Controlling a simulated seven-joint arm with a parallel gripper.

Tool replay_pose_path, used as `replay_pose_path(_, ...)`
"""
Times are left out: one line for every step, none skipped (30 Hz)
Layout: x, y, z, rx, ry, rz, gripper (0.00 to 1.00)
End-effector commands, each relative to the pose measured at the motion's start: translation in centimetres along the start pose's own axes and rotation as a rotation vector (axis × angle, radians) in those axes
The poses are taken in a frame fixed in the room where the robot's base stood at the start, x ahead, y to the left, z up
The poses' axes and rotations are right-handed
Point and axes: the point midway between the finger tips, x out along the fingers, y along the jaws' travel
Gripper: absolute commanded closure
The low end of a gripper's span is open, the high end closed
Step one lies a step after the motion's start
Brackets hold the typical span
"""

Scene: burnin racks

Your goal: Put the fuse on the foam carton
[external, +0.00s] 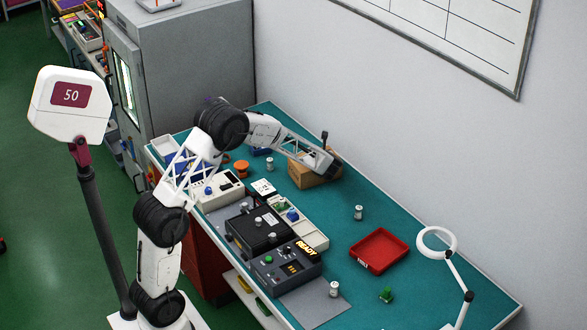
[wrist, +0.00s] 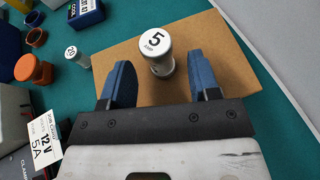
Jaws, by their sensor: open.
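A silver fuse (wrist: 157,68) with a white top marked "5 AMP" stands on the brown foam carton (wrist: 218,32) in the wrist view. My gripper (wrist: 160,72) is open, with one blue finger on either side of the fuse and a visible gap to each. In the external view the carton (external: 303,174) sits at the back of the bench against the wall side, and my gripper (external: 333,170) is over its right part. The 5 amp fuse is hidden there behind my gripper.
A fuse marked 20 (wrist: 78,57) and an orange pot (wrist: 32,71) stand left of the carton. A job card (wrist: 46,140) reads 12 V, 5A. A red tray (external: 379,250), a black tester (external: 286,266) and a ring lamp (external: 437,241) stand further right on the bench.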

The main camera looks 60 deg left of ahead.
Motion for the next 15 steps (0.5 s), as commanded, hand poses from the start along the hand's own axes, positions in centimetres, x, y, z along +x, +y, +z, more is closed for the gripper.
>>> replay_pose_path(-0.8,0.0,0.0,0.001,0.0,-0.001,0.44)
replay_pose_path(-1.3,0.0,0.0,0.001,0.0,-0.001,0.44)
replay_pose_path(-2.0,0.0,0.0,0.0,0.0,-0.002,0.44)
replay_pose_path(-2.5,0.0,0.0,0.0,0.0,-0.002,0.44)
replay_pose_path(-3.0,-0.1,0.0,0.0,0.0,-0.003,0.44)
replay_pose_path(-3.7,-0.1,0.0,0.0,0.0,-0.003,0.44)
replay_pose_path(-4.1,0.0,0.0,0.001,0.0,-0.002,0.44)
replay_pose_path(-4.6,0.0,0.0,0.001,0.0,-0.002,0.44)
replay_pose_path(-5.2,0.0,0.0,0.001,0.0,-0.001,0.44)
replay_pose_path(-5.7,0.0,0.0,0.001,0.0,-0.002,0.44)
replay_pose_path(-6.1,0.0,0.0,0.001,0.0,-0.002,0.44)
replay_pose_path(-6.6,0.0,0.0,0.001,0.001,-0.002,0.44)
replay_pose_path(-6.9,0.0,0.0,0.001,0.001,-0.002,0.44)
replay_pose_path(-7.2,0.0,-0.1,0.001,0.001,-0.001,0.44)
replay_pose_path(-7.6,0.0,0.0,0.001,0.0,-0.001,0.44)
